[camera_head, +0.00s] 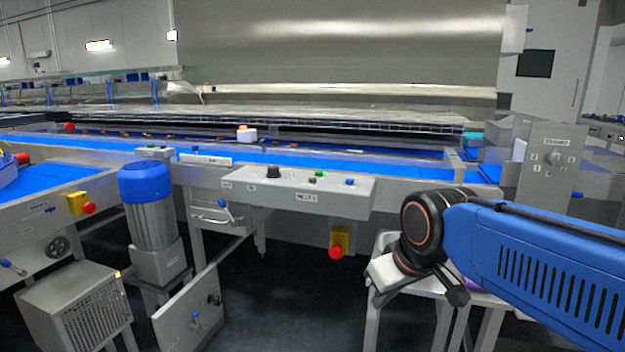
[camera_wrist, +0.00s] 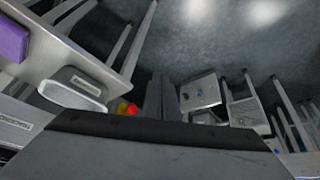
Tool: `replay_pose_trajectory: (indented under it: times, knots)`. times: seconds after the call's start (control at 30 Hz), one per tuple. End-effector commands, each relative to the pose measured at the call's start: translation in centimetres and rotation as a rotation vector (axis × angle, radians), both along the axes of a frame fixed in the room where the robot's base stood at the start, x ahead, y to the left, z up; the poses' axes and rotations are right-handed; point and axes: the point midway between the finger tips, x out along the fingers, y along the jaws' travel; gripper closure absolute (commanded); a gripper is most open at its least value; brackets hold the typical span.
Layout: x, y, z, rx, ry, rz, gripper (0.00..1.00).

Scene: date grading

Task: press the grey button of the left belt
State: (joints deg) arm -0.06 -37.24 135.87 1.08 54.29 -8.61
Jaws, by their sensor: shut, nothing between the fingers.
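The left belt (camera_head: 45,178) is a short blue belt on a grey frame at the left edge of the head view. No grey button can be made out clearly on its frame. My gripper (camera_wrist: 161,84) shows as two dark fingers close together in the wrist view, shut and empty, over the floor. In the head view my arm reaches in from the right, and its wrist is far to the right of the left belt.
A grey control panel (camera_head: 298,188) with a black knob and coloured buttons stands mid-view, before the long blue belt (camera_head: 300,156). A red emergency stop (camera_head: 336,252) hangs below it. A side table (camera_head: 385,240) stands behind my wrist.

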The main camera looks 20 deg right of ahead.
Motion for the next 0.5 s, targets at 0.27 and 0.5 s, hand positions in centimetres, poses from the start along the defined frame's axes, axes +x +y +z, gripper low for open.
replay_pose_trajectory:
  times: [0.27,0.5]
  knots:
    - [8.8,0.4,7.0,-0.059,-0.069,0.14,1.0]
    - [16.4,0.6,12.2,-0.119,-0.132,0.259,1.0]
